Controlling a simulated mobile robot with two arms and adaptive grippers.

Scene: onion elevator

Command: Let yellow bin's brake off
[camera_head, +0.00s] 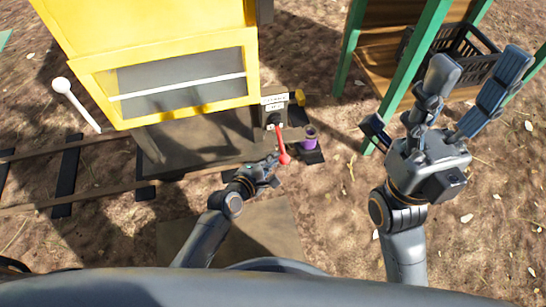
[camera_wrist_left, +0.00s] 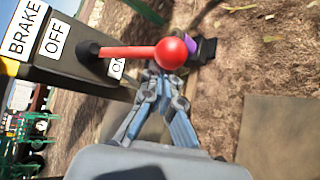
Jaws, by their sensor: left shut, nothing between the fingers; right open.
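The yellow bin (camera_head: 75,40) stands on rails at the upper left of the head view. Its brake box (camera_head: 274,104) is at its lower right corner. In the left wrist view the box (camera_wrist_left: 75,70) shows BRAKE, OFF and ON labels. A red lever with a ball knob (camera_head: 285,159) sticks out of it; the knob is large in the left wrist view (camera_wrist_left: 172,52), with the rod leaving the box between OFF and ON. My left gripper (camera_head: 272,168) is shut and empty, close beside the knob; contact is unclear. My right gripper (camera_head: 455,88) is open and empty, far right.
A purple cylinder (camera_head: 310,139) stands on a dark base just right of the lever. A green-posted wooden structure (camera_head: 385,50) holds a black basket (camera_head: 460,55) behind my right gripper. A white-knobbed lever (camera_head: 75,100) is left of the bin. Bare ground lies between.

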